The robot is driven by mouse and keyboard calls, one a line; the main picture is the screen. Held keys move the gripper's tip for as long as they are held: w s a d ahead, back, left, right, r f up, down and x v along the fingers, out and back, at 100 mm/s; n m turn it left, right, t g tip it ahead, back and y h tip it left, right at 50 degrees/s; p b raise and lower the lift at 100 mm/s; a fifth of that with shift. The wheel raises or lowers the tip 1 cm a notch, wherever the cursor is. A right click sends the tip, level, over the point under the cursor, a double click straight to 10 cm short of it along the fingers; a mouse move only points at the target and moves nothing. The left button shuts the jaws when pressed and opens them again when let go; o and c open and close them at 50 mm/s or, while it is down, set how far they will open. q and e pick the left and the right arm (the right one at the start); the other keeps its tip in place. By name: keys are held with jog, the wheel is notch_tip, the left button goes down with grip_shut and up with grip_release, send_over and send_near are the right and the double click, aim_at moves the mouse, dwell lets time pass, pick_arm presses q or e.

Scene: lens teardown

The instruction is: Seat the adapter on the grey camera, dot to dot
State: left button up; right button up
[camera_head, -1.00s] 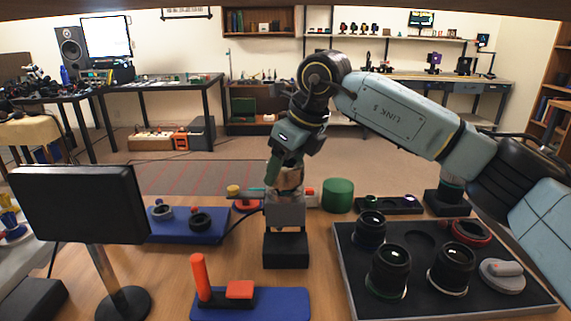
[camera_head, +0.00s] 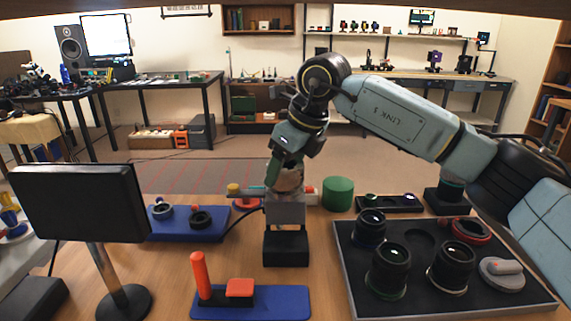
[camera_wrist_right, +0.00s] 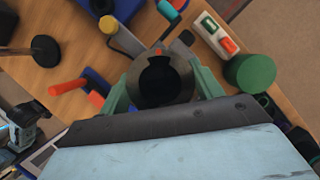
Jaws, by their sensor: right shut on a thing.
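The grey camera (camera_head: 285,213) sits upright on a black block (camera_head: 286,249) in the middle of the table. My right gripper (camera_head: 287,181) is directly above it, pointing down, with its green fingers around the adapter. In the right wrist view the adapter (camera_wrist_right: 163,82) is a dark ring clasped between the fingers, with a small red mark at its upper edge. In the head view the fingers mostly hide the adapter, and I cannot tell whether it touches the camera. The camera's own dot is hidden. My left gripper is in neither view.
A dark tray (camera_head: 351,285) with several lenses stands at right. A green cylinder (camera_head: 338,194) stands behind the camera to the right. A blue mat (camera_head: 270,304) with a red-handled tool is in front, a monitor (camera_head: 80,204) at left, and a blue pad (camera_head: 187,235) behind left.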

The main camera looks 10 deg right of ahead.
jog(key=shift+f, duration=0.5)
dwell(1.0)
